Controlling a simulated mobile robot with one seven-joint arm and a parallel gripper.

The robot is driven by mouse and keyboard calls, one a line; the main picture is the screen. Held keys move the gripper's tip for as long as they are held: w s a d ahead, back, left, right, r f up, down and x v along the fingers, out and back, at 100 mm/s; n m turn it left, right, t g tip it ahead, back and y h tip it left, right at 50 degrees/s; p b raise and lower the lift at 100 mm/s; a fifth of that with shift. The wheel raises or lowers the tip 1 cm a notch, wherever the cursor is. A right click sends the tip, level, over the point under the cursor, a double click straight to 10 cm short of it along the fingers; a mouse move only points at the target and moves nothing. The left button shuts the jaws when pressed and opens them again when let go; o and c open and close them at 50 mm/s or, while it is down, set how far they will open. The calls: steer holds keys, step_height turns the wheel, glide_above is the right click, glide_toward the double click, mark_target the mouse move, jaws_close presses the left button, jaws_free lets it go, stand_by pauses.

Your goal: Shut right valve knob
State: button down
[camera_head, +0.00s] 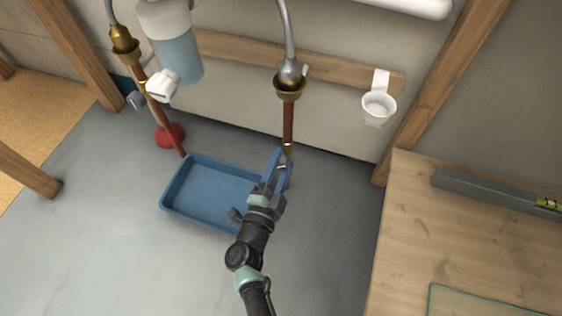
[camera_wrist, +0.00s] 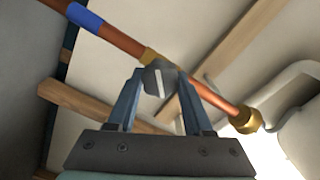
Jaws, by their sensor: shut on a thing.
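The right valve knob (camera_wrist: 158,80) is a small grey knob with a pale raised bar across its face, set on a brass fitting of a copper pipe (camera_wrist: 215,97). My gripper (camera_wrist: 159,76) has its two blue fingers on either side of the knob and is shut on it. In the head view, my gripper (camera_head: 278,165) reaches the lower end of the right copper pipe (camera_head: 288,122), by the lower brass fitting (camera_head: 287,149). The fingers largely hide the knob there.
A blue tray (camera_head: 205,190) lies on the floor beside my gripper. To the left are another copper pipe (camera_head: 160,117), a hanging bottle of bluish liquid (camera_head: 178,55) and a red plunger-like object (camera_head: 169,135). A white cup holder (camera_head: 378,106) is on the wall; a wooden table (camera_head: 430,230) stands right.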

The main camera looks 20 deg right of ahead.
steer(key=m, duration=0.4)
steer(key=shift+f, duration=0.15)
steer(key=shift+m+b, duration=0.65)
steer(key=shift+m, duration=1.55)
steer(key=shift+a, duration=0.1)
steer(key=shift+c, duration=1.5)
jaws_free()
steer(key=shift+s, duration=0.1)
